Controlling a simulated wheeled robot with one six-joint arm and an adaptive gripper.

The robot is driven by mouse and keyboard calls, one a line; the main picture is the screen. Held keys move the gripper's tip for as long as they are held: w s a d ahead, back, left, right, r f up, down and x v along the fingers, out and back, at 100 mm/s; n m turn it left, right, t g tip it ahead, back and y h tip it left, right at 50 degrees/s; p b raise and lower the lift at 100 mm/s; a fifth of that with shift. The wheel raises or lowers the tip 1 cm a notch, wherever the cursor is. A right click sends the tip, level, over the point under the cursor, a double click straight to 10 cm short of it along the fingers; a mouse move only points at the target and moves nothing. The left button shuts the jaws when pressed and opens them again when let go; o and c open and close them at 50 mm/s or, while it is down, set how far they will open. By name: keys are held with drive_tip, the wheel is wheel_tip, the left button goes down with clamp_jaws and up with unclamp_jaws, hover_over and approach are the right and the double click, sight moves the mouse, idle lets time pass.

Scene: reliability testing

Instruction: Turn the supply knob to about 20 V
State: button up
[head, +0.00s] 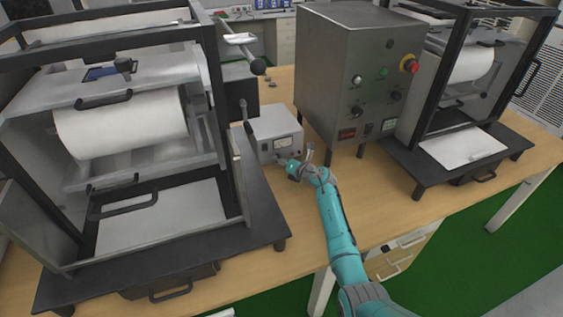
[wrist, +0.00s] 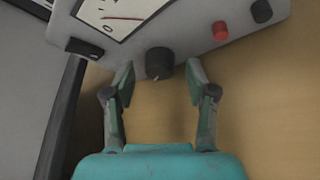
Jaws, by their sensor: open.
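The supply (head: 273,128) is a small grey box with a meter on its front, standing on the bench between the larger machines. In the wrist view its front panel (wrist: 190,22) fills the top. The dark round knob (wrist: 159,62) sits at the panel's lower edge, with a small pale mark on it. The meter (wrist: 116,15) is partly cut off, and I cannot read its value. My gripper (wrist: 160,74) is open, its fingers on either side of the knob with gaps showing. In the head view my gripper (head: 297,167) is in front of the supply.
A red terminal (wrist: 220,30) and a black terminal (wrist: 262,11) are right of the knob; a dark switch-like part (wrist: 84,48) is left. A large framed machine (head: 120,125) stands left of the supply, a tall grey cabinet (head: 340,75) right. Bare wooden bench lies in front.

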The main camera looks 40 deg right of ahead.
drive_tip(key=shift+c, duration=0.2)
clamp_jaws()
drive_tip(key=m, duration=0.1)
drive_tip(key=m+t+y, duration=0.1)
drive_tip(key=m, duration=0.1)
drive_tip(key=shift+d+f, duration=0.1)
drive_tip(key=shift+f, duration=0.15)
drive_tip(key=shift+m+t+y, duration=0.5)
drive_tip(key=shift+m+t, duration=0.4)
drive_tip(key=shift+m, duration=0.6)
